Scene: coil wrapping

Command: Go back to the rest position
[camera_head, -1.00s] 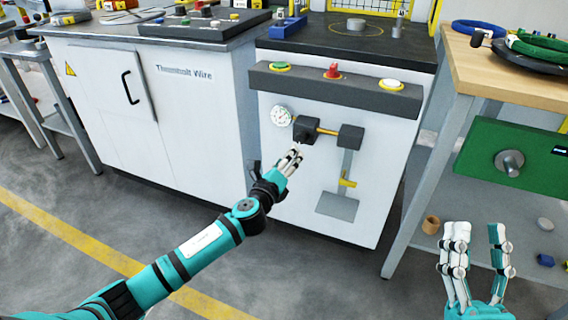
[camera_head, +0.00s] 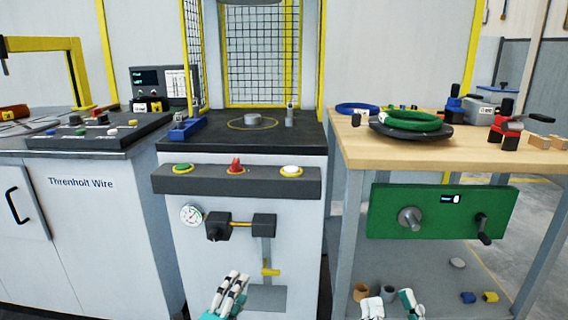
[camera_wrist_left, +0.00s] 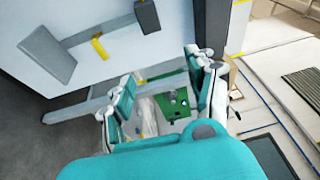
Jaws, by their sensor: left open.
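My left gripper (camera_head: 230,294) is at the bottom of the head view, in front of the lower part of the white press cabinet (camera_head: 210,271). In the left wrist view its fingers (camera_wrist_left: 165,92) are spread apart with nothing held between them. My right gripper (camera_head: 392,304) is at the bottom edge of the head view, right of the left one and in front of the wooden table's lower shelf. Its fingertips are apart and no object shows between them; the rest of it is cut off by the frame.
The cabinet front carries a gauge (camera_head: 191,215), a yellow lever handle (camera_head: 271,272) and a red button (camera_head: 236,165). The wooden table (camera_head: 350,148) holds a green coil (camera_head: 412,119) and a blue coil (camera_head: 357,107). A green crank panel (camera_head: 444,211) hangs below its top.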

